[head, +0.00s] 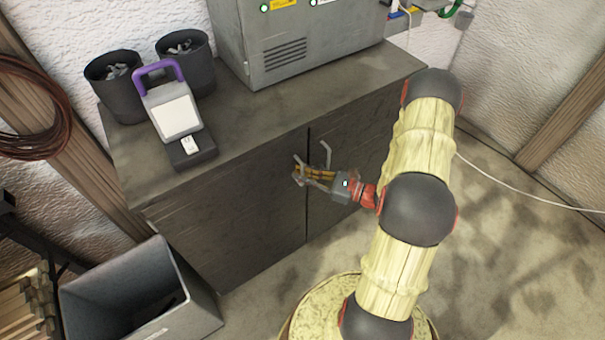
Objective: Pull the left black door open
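The left black door (245,220) is the left front panel of a dark cabinet. It looks shut, with a thin dark gap between it and the right door (350,145). My gripper (298,168) is in front of the left door, close to its right edge near the gap. Its fingers are spread apart and point left. I see no object between them. I cannot tell whether the fingers touch the door.
On the cabinet top (245,115) stand a grey metal box (290,45), two dark bins (185,60) and a device with a purple handle (170,105). A grey open crate (195,315) stands on the floor close to the left door's lower left. Floor at right is clear apart from a white cable (510,187).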

